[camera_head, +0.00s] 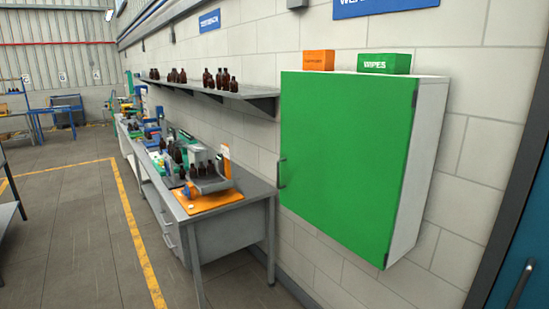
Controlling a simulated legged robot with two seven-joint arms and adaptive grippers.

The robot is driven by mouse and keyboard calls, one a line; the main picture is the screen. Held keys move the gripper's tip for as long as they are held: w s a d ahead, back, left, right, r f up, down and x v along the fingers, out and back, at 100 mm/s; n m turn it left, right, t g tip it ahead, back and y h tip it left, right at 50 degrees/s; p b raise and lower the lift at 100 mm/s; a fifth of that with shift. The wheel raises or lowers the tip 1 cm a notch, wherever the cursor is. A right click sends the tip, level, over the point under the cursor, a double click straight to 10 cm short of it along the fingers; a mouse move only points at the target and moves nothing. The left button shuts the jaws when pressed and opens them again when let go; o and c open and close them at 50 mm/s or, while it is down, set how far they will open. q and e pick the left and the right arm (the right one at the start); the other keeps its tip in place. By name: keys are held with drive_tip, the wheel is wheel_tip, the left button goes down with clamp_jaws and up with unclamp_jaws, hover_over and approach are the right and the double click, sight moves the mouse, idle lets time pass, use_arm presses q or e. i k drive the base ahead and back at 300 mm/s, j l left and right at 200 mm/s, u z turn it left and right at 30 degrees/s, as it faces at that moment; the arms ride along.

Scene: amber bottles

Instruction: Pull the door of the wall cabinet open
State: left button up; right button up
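The wall cabinet (425,150) hangs on the pale block wall at the right. Its green door (345,160) faces me and looks shut. A dark bar handle (282,173) stands upright near the door's left edge. Dark hinges show along the door's right edge. Neither of my grippers is in view, and nothing touches the door or handle.
An orange box (318,60) and a green wipes box (384,63) stand on the cabinet. A workbench (222,212) with amber bottles stands at its left, under a wall shelf (228,95). A blue door (515,265) is at right. The floor at left is open.

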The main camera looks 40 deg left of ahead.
sight(345, 138)
drive_tip(key=u, duration=1.05)
